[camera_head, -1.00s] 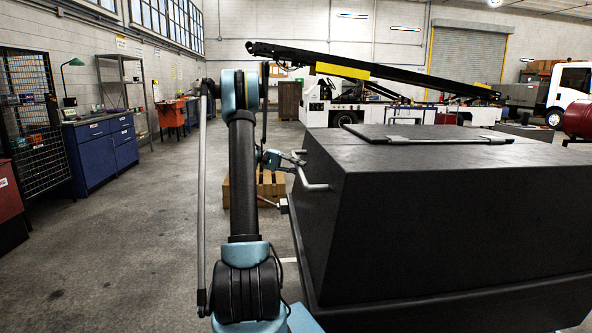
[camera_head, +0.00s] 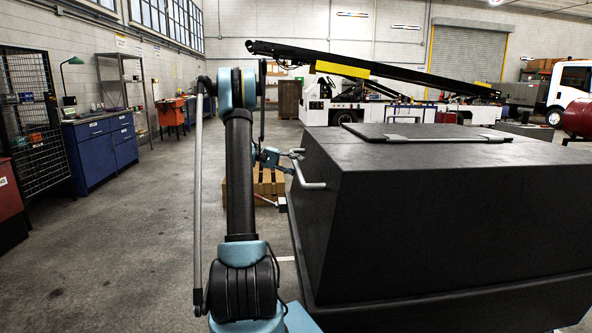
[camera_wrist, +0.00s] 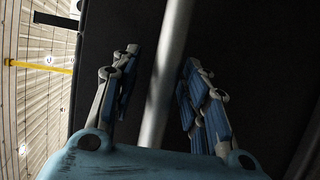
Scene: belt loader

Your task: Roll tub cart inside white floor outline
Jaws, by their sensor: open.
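The tub cart (camera_head: 430,230) is a large dark grey tub with a flat lid, filling the right of the head view. A pale metal bar handle (camera_head: 312,185) sticks out of its left end. My gripper (camera_head: 292,156) is at the handle's far part, small and partly hidden in the head view. In the wrist view the open fingers of my gripper (camera_wrist: 160,62) stand on either side of the handle bar (camera_wrist: 165,75), with visible gaps. A short piece of white floor line (camera_head: 286,259) shows left of the cart; the rest of the outline is hidden or out of view.
A belt loader (camera_head: 345,112) stands beyond the cart. Blue cabinets (camera_head: 103,142) and a wire cage (camera_head: 32,130) line the left side. The floor at left is clear.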

